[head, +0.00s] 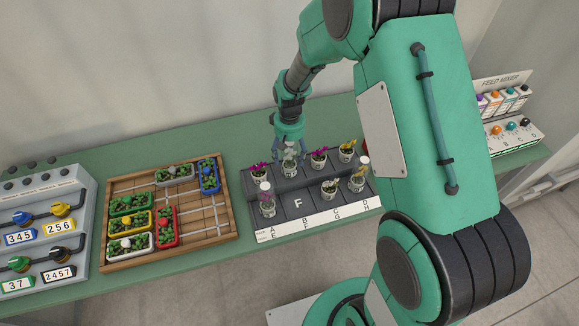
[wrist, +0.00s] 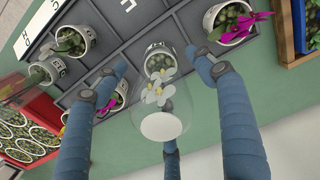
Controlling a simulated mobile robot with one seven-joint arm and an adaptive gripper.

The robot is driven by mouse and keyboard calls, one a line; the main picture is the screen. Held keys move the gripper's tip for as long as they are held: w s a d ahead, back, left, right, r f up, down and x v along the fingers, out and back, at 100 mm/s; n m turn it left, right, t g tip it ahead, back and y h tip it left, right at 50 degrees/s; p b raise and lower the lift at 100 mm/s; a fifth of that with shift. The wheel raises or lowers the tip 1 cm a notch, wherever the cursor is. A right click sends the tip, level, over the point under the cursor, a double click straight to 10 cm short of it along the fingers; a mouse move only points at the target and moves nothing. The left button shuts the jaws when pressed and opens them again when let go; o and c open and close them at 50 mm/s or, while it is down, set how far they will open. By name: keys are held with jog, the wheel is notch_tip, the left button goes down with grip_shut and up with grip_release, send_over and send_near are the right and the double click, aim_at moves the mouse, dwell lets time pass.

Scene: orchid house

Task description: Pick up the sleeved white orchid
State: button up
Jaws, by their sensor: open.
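The sleeved white orchid (head: 290,167) stands in a white pot in the back row of the dark grey stepped rack (head: 320,207) in the head view. In the wrist view its white flowers (wrist: 158,94) and clear flared sleeve fill the middle. My gripper (head: 288,148) is above it, pointing down. In the wrist view the blue fingers of my gripper (wrist: 160,65) are spread, one on each side of the sleeve and a third at the bottom. I cannot tell whether any finger touches the sleeve.
A magenta orchid (head: 258,169) and another magenta orchid (head: 319,157) stand close on either side. Sleeved pots (head: 266,198) and (head: 358,180) stand in the front row. A wooden tray (head: 190,240) of planters is to the left. A feed mixer (head: 510,130) is far right.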

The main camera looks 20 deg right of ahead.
aim_at(290, 161)
jog(key=shift+f, duration=2.05)
jog(key=c, duration=1.4)
jog(key=shift+w+r, duration=0.1)
jog(key=shift+r, duration=0.05)
jog(key=shift+r, duration=0.55)
jog(key=shift+s+r, duration=0.3)
jog(key=shift+r, duration=0.3)
jog(key=shift+s+r, duration=0.25)
jog(key=shift+r, duration=0.3)
jog(key=s+r+p, duration=0.1)
jog(key=s, duration=1.4)
jog(key=shift+r, duration=0.2)
